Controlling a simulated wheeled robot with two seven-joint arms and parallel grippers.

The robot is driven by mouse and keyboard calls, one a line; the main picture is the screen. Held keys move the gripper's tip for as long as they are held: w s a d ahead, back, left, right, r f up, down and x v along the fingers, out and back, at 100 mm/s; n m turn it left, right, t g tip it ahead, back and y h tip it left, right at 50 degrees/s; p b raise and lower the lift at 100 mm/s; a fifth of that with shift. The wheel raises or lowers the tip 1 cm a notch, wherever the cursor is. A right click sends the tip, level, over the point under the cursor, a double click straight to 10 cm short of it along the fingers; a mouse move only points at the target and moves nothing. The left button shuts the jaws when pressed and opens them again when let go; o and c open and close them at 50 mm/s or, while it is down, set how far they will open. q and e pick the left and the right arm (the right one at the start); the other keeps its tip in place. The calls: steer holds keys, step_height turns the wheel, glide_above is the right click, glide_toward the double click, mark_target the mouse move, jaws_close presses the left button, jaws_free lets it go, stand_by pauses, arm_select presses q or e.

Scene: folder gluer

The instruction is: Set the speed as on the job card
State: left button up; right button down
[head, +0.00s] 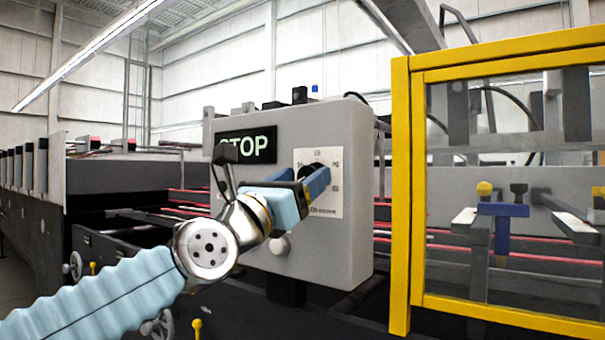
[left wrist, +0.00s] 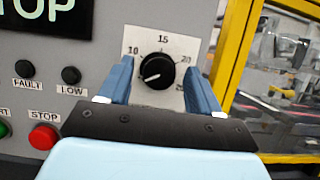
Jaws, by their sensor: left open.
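The black speed knob (left wrist: 158,71) sits on a white scale plate (left wrist: 178,46) marked 10, 15, 20 and 25 in the left wrist view. Its white mark points to the lower left, below the 10; any number there is hidden by my finger. In the head view the plate (head: 328,207) is on the grey control box (head: 347,130), with the knob partly hidden by my gripper. My left gripper (head: 306,185) is open, one finger on each side of the knob; contact is not visible. No job card is recognisable. My right gripper is not in view.
A dark display (head: 262,144) reads STOP. A red stop button (left wrist: 43,137), a green button (left wrist: 3,130) and dark FAULT (left wrist: 26,69) and LOW (left wrist: 71,75) lamps lie left of the knob. A yellow guard frame (head: 400,200) stands close on the right.

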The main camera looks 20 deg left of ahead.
arm_select(q)
steer(key=shift+w+d+r, duration=0.1)
steer(key=shift+w+d, duration=0.05)
steer(key=shift+w, duration=0.25)
steer(key=shift+c, duration=0.4)
